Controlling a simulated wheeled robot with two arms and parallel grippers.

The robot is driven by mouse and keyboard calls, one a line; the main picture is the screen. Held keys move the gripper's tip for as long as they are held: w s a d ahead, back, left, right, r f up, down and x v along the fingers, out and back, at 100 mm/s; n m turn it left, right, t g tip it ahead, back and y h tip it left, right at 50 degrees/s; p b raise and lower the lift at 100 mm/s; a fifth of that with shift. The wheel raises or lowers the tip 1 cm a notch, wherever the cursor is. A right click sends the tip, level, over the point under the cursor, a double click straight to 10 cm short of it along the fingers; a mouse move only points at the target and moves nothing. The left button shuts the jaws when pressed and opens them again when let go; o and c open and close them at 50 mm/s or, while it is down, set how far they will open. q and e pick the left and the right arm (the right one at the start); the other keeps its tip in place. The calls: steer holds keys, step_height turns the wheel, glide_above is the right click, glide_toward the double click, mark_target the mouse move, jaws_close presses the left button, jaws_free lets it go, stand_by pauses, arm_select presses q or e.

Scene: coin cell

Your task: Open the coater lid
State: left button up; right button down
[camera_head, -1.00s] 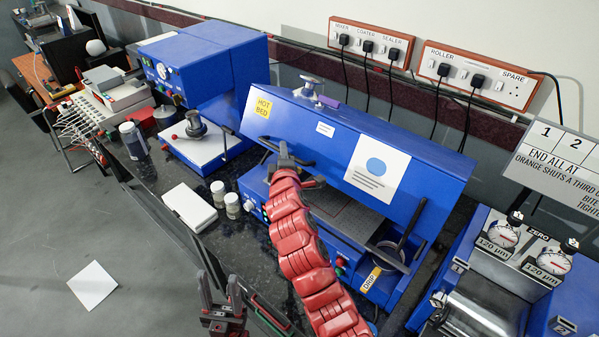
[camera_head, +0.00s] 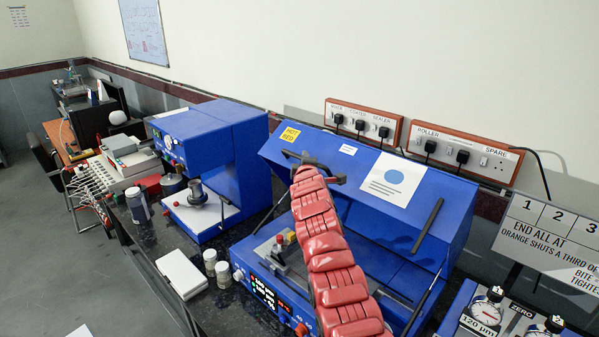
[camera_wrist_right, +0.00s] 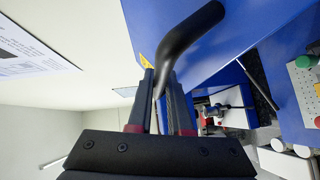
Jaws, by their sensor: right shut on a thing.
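The coater (camera_head: 243,262) is the blue machine in the middle, with a lit display on its front. Its blue lid (camera_head: 345,158) bears a yellow hot bed label and a white sheet. The lid stands raised and tilted, and part of the bed and mechanism (camera_head: 280,250) shows beneath it. My right gripper (camera_head: 303,172), on the red arm, is shut on the black lid handle (camera_head: 327,172). In the right wrist view the black curved handle (camera_wrist_right: 187,38) passes between the gripper's fingers (camera_wrist_right: 161,85). The red arm hides part of the bed. My left gripper is out of view.
A blue press-like machine (camera_head: 225,150) stands left of the coater. Small jars (camera_head: 210,262) and a white box (camera_head: 182,273) lie in front. Socket panels (camera_head: 362,122) with cables are on the wall behind. A roller machine with dials (camera_head: 487,308) is at the right.

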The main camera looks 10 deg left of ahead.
steer(key=shift+w+d+r, duration=0.6)
steer(key=shift+w, duration=0.25)
steer(key=c, duration=0.8)
jaws_free()
steer(key=shift+c, duration=0.2)
steer(key=shift+f, duration=0.1)
